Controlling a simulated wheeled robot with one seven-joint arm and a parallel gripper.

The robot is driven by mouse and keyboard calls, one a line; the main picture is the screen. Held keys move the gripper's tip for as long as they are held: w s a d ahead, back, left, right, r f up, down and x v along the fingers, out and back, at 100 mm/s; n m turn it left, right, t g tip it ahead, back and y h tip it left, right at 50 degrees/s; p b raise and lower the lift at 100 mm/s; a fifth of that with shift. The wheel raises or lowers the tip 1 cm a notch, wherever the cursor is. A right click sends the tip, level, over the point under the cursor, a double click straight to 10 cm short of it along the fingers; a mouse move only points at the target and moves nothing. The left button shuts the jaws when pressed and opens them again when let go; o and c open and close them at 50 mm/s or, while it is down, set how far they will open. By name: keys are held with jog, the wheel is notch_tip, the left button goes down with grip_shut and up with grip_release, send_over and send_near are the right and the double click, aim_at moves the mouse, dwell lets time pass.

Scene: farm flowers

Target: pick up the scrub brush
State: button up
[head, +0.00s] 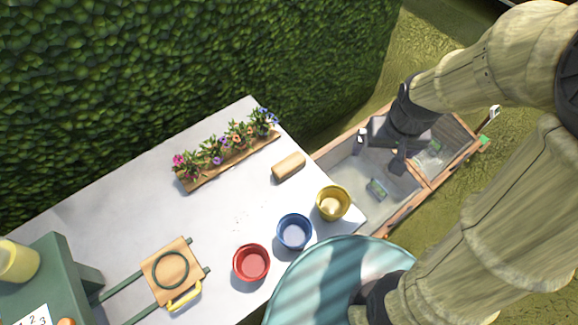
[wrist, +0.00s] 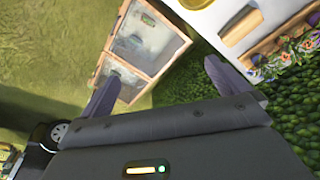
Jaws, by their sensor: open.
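My gripper (head: 379,151) is open and empty above the wooden-framed two-part basin (head: 326,150) in the head view. Its two fingers also show in the wrist view (wrist: 160,78), with the basin (wrist: 97,76) ahead between and left of them. A small green and grey item (head: 376,188) lies in the near compartment, below the gripper; it may be the scrub brush, but it is too small to tell. A second greenish item (head: 437,146) lies in the far compartment. A tan wooden block (head: 289,166) lies on the white table; it also shows in the wrist view (wrist: 240,25).
The white table (head: 110,200) holds a flower planter (head: 228,162) and red (head: 251,263), blue (head: 294,232) and yellow (head: 332,204) bowls. A hedge (head: 180,70) stands behind. Grass lies around the basin.

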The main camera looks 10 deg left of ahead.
jog(key=w+a+f+n+g+b, duration=0.1)
jog(key=w+a+f+n+b, duration=0.2)
jog(key=a, duration=0.7)
jog(key=n+g, duration=0.1)
jog(key=n, duration=0.4)
send_over(290, 163)
jog(key=shift+a+f, duration=0.3)
jog(key=shift+f, duration=0.6)
notch_tip(290, 163, down, 12)
jog(key=shift+f, duration=0.1)
jog(key=f, duration=0.4)
jog(key=shift+d+f+p, duration=0.3)
jog(key=shift+d+p, duration=0.05)
jog(key=shift+p, duration=0.05)
jog(key=shift+s+f, duration=0.15)
jog(key=shift+f, duration=0.15)
